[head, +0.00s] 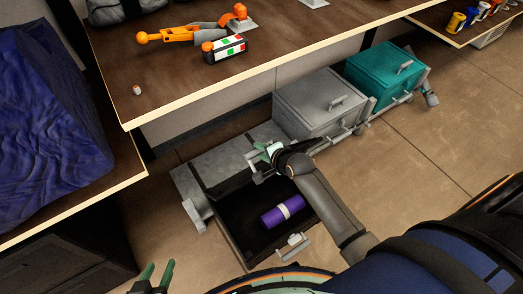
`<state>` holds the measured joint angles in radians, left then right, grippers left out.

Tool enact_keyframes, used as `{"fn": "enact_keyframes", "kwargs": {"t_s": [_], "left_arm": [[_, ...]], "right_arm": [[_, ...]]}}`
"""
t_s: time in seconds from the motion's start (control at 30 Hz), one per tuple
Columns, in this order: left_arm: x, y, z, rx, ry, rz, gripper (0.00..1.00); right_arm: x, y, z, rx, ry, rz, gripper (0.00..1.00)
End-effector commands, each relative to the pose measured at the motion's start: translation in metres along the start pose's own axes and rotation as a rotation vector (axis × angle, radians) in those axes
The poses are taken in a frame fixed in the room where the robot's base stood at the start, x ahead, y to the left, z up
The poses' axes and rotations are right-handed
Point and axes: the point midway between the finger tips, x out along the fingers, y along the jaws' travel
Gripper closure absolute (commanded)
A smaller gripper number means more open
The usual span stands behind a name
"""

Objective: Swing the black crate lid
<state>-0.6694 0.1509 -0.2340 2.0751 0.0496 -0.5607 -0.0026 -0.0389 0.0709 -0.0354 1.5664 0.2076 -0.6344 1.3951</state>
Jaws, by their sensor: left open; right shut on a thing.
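The black crate (236,222) stands open on the floor in the lower middle of the head view. A purple roll with a pale band (282,211) lies inside it. The black crate lid (232,184) is raised and seen nearly edge-on as a dark strip at the crate's far side. My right gripper (268,152) is at the lid's upper edge, shut on what looks like its handle, partly hidden by the gripper. My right arm crosses the crate's right side. My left gripper (157,271) is open and empty at the bottom left, apart from the crate.
A grey crate (318,104) and a teal crate (383,78), both closed, stand in line behind. A table (120,62) with an orange tool (168,36) and a striped block (225,48) overhangs at upper left. Blue cloth (45,110) lies at left. Floor at right is clear.

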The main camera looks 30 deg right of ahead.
Motion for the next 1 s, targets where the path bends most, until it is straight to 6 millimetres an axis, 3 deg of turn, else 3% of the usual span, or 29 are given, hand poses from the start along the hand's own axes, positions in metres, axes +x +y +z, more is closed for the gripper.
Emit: {"fn": "enact_keyframes", "kwargs": {"t_s": [0.27, 0.73, 1.0], "left_arm": [[0.0, 0.0, -0.002, 0.001, 0.003, -0.001, 0.5], [-0.008, 0.0, -0.016, 0.002, 0.009, -0.001, 0.5], [-0.009, 0.002, -0.017, -0.002, 0.009, 0.0, 0.5]], "right_arm": [[-0.002, 0.002, 0.0, 0.0, 0.001, -0.002, 1.0], [-0.023, 0.051, 0.0, 0.0, 0.0, 0.007, 1.0], [-0.027, 0.062, 0.0, 0.0, 0.0, 0.003, 1.0]]}}
